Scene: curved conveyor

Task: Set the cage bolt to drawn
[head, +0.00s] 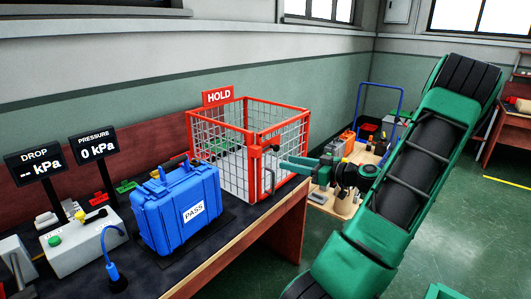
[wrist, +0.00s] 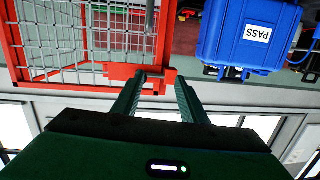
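The red-framed wire cage (head: 249,128) with the HOLD sign (head: 218,96) stands on the bench. A dark knob and a grey bar, which look like its bolt fittings (head: 270,177), are at its near right corner post. In the wrist view the cage (wrist: 92,75) is at upper left, with a red bracket (wrist: 150,73) at its corner. My gripper (head: 284,163) reaches that corner from the right. In the wrist view my gripper (wrist: 159,82) has its fingers apart, tips at the bracket. I cannot tell whether they touch it, or the bolt's exact position.
A blue case (head: 182,210) labelled PASS stands left of the cage, and also shows in the wrist view (wrist: 248,38). A control box (head: 85,240) and two displays are farther left. A blue-handled cart (head: 378,88) is behind my arm. Green floor is open at right.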

